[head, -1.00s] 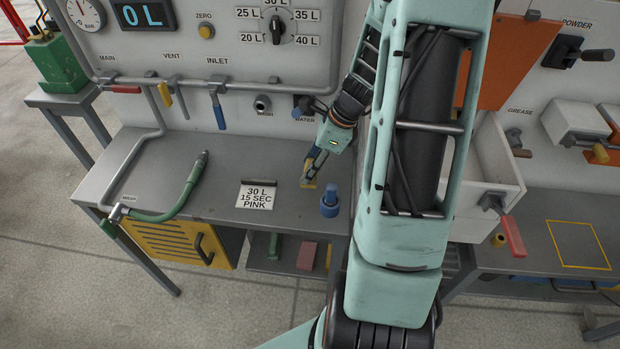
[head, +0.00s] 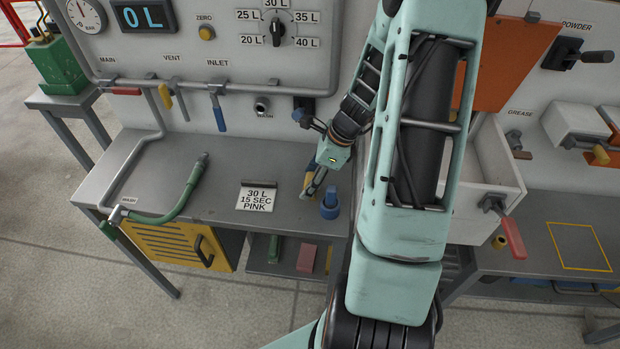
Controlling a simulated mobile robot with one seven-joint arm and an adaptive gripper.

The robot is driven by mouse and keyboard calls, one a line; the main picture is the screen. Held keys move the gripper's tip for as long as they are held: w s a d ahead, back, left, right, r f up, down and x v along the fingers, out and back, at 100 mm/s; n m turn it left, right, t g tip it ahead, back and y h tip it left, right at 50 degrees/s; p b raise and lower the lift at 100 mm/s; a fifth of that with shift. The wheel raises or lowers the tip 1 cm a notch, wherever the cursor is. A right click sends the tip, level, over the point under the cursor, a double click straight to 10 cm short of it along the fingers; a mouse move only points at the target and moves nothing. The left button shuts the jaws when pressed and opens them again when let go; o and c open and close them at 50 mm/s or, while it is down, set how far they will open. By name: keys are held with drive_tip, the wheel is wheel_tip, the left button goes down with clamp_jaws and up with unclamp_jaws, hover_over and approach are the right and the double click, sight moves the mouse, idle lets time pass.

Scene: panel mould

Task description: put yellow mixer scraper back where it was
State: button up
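My gripper (head: 312,186) points down just above the grey bench top, left of a blue fitting (head: 330,203). A small yellow piece (head: 308,180) shows at its fingertips, with a grey part below it. This may be the yellow mixer scraper, but it is small and partly covered. I cannot tell whether the fingers are closed on it or whether it touches the bench. Another yellow piece (head: 329,259) shows on the shelf under the bench, partly hidden by my arm.
A white card (head: 257,198) lies left of my gripper. A green hose (head: 180,205) lies further left. A red block (head: 307,257) and a green piece (head: 273,248) are on the lower shelf. The panel (head: 215,50) with valves stands behind. The bench is clear between hose and card.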

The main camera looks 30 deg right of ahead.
drive_tip(key=shift+r, duration=0.25)
drive_tip(key=v, duration=1.1)
drive_tip(key=shift+r, duration=0.4)
drive_tip(key=shift+s+d, duration=0.1)
